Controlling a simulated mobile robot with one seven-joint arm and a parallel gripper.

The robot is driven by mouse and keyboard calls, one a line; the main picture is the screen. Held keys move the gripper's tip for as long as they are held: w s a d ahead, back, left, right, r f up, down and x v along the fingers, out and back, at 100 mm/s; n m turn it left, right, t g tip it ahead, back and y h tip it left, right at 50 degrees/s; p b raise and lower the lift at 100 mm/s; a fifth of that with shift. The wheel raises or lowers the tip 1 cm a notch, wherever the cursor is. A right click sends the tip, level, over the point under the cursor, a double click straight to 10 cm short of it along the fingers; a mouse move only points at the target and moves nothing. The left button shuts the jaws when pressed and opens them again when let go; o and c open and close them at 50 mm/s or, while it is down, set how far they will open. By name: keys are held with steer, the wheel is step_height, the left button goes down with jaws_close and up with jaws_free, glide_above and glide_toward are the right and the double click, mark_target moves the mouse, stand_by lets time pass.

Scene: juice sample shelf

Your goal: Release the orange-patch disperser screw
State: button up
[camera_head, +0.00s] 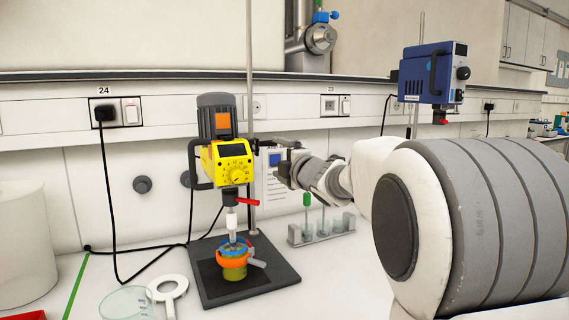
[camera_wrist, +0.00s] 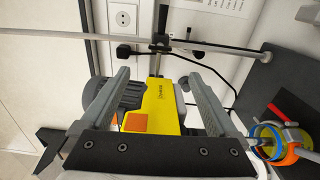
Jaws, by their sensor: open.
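The orange-patch disperser is a yellow unit (camera_head: 234,168) with a dark motor and an orange square patch (camera_head: 223,120), held on an upright rod in the head view. Its yellow body (camera_wrist: 163,103) and patch (camera_wrist: 137,121) also show in the wrist view. A dark clamp (camera_wrist: 160,43) with a knob-like end sits on the rod; I cannot tell for certain which part is the screw. My gripper (camera_head: 284,167) is just right of the disperser and the rod. In the wrist view my gripper (camera_wrist: 157,76) is open, its fingers apart with nothing gripped.
A vessel with orange and blue rings (camera_head: 233,262) stands on the dark base plate (camera_head: 274,276) below the disperser. A red lever (camera_head: 247,202) sticks out above it. A small rack (camera_head: 322,231) stands right. Black cables run left.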

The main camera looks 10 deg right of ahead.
steer(key=shift+s+d, duration=0.15)
steer(key=shift+s, duration=0.6)
steer(key=shift+s+d, duration=0.15)
steer(key=shift+s, duration=0.6)
steer(key=s+d+f+m+g+h, duration=0.1)
steer(key=s+f+m+g+h, duration=0.15)
steer(key=s+m, duration=0.4)
steer(key=s+d+f+m+g+h, duration=0.2)
steer(key=s+f+m+h, duration=0.1)
steer(key=s+m, duration=0.4)
steer(key=s+a+f+m+g+y, duration=0.1)
steer(key=s+a+f+m+g, duration=0.15)
steer(key=s+f, duration=0.4)
steer(key=s+a+f+m+g, duration=0.2)
steer(key=s+f+g, duration=0.1)
steer(key=s, duration=0.7)
steer(key=s+a+f+m+g+y, duration=0.1)
steer(key=s+a+f+m+g, duration=0.15)
steer(key=s+f, duration=0.45)
step_height(320, 180, up, 16)
steer(key=s+p, duration=0.1)
steer(key=p, duration=1.3)
steer(key=shift+s, duration=0.2)
